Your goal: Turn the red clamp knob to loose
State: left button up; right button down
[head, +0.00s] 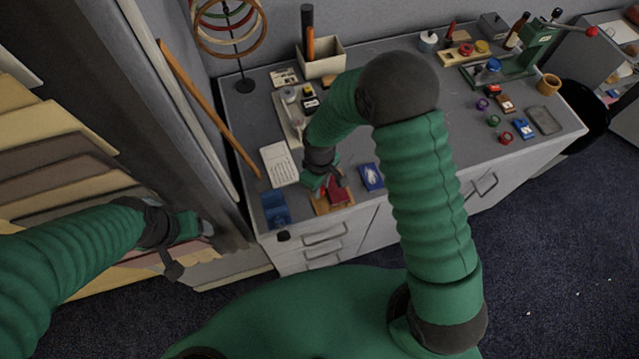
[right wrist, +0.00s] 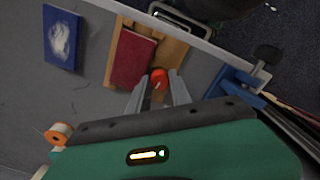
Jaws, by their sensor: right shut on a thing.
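The red clamp knob (right wrist: 159,76) shows in the right wrist view at the edge of a wooden board (right wrist: 175,48), beside a dark red block (right wrist: 131,58). My right gripper (right wrist: 159,86) has one finger on each side of the knob and is shut on it. In the head view the right gripper (head: 322,180) is low over the board (head: 330,208) and hides the knob; the dark red block (head: 340,194) shows beside it. My left gripper (head: 200,228) is at the left, away from the table; its fingers are too unclear to read.
A blue clamp-like piece (head: 276,210) stands at the table's near left corner. A blue card (head: 371,177) lies right of the board, a white sheet (head: 279,164) behind. A wooden stick (head: 208,105) leans at the left edge. A spool (right wrist: 60,132) shows in the wrist view.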

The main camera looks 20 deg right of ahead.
jog(key=shift+w+n+p, duration=0.1)
jog(key=shift+n+p, duration=0.2)
jog(key=shift+n, duration=0.7)
jog(key=c, duration=1.2)
grip_release()
notch_tip(320, 180, up, 17)
jog(key=shift+f, duration=0.1)
